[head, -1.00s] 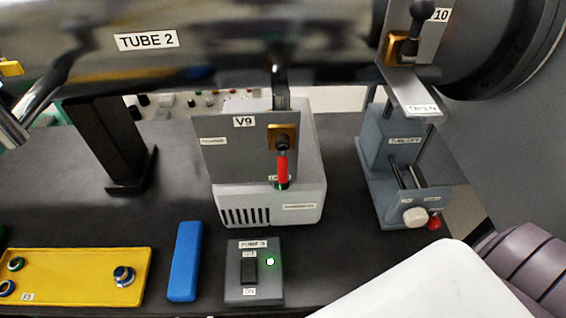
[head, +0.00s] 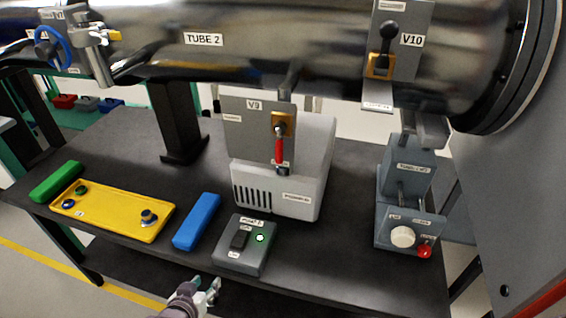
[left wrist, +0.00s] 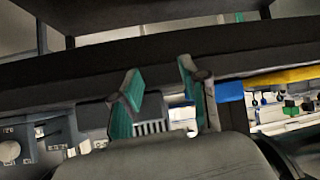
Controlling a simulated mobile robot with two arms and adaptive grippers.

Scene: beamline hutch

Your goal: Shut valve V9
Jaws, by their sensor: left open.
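Valve V9 is a grey plate (head: 245,128) labelled V9, hanging below the pipe marked TUBE 2. It has a brass body (head: 283,122) and a red lever (head: 279,150) that points straight down. One small label is at the plate's left and another is near the lever's lower end; both are too small to read. My left gripper (head: 207,289) is at the bottom of the head view, open and empty, in front of the table's front edge and well below V9. Its fingers (left wrist: 160,92) show apart in the left wrist view. My right gripper is not in view.
A pale pump box (head: 285,204) stands behind and below V9. A switch box (head: 243,258) with a green light, a blue block (head: 197,221) and a yellow panel (head: 112,216) lie near the table's front edge. Valve V10 (head: 388,45) is right of V9 with a black lever.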

